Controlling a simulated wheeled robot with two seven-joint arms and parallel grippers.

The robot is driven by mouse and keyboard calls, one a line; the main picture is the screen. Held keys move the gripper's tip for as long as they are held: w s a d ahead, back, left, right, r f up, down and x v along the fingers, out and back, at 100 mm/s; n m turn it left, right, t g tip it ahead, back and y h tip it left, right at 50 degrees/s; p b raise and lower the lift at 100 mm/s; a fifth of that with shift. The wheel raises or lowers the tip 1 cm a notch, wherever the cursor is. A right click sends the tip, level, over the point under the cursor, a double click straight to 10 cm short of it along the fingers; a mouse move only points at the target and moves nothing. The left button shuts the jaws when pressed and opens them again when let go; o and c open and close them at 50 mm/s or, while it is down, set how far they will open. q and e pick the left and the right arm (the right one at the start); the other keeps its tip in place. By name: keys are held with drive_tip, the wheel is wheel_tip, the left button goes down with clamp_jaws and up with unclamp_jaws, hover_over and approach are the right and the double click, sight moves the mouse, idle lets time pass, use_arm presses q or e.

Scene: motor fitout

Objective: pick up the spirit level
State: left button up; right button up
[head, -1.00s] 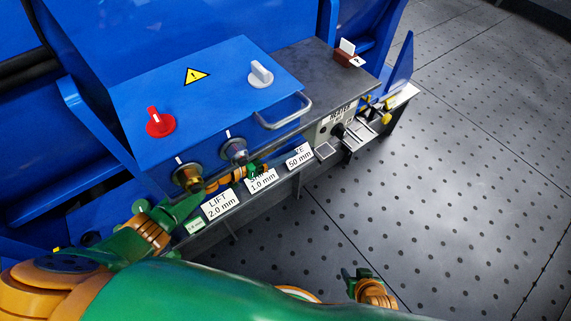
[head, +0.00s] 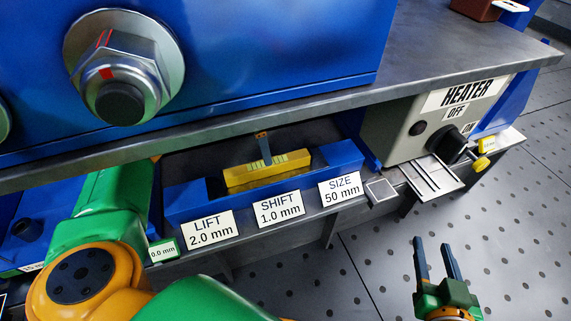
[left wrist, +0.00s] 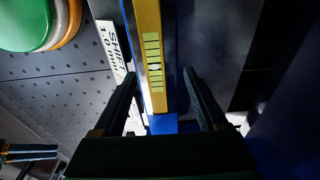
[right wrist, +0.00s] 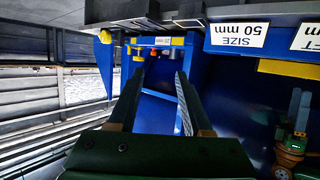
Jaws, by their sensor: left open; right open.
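The spirit level (head: 245,177) is a yellow bar with pale green marked strips. It lies in a blue tray (head: 188,205) below the grey shelf, behind the LIFT, SHIFT and SIZE labels. In the left wrist view the level (left wrist: 152,45) runs lengthwise between the fingers of my left gripper (left wrist: 160,76), which is open. I cannot tell whether either finger touches it. My right gripper (head: 434,243) is open and empty, out over the floor to the right.
The grey shelf (head: 300,98) overhangs the tray closely. A HEATER box (head: 430,118) with a black knob is right of the tray. The perforated floor (head: 375,265) is clear on the right.

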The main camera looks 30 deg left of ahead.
use_arm(q)
drive_tip(key=shift+d+f+b, duration=0.2)
drive_tip(key=shift+f+b, duration=0.25)
drive_tip(key=shift+f, duration=0.5)
drive_tip(key=shift+d+f+b, duration=0.2)
drive_tip(key=shift+f+b, duration=0.3)
drive_tip(key=shift+f, duration=0.2)
wheel_tip(320, 180, down, 3)
drive_tip(key=shift+d+r+b, duration=0.15)
drive_tip(key=shift+r+b, duration=0.05)
drive_tip(key=shift+b, duration=0.45)
clamp_jaws()
use_arm(e)
drive_tip(key=s+a+r+n+t+y, duration=0.1)
drive_tip(key=s+r+t+y, duration=0.1)
drive_tip(key=r+t, duration=0.4)
drive_tip(key=s+r+n+t+y, duration=0.1)
drive_tip(key=s+r+t+y, duration=0.2)
drive_tip(key=r, duration=1.1)
drive_tip(key=t+y, duration=0.1)
drive_tip(key=t, duration=0.2)
drive_tip(key=shift+s+a+r+t, duration=0.3)
drive_tip(key=shift+s+a, duration=0.05)
drive_tip(key=shift+a, duration=0.05)
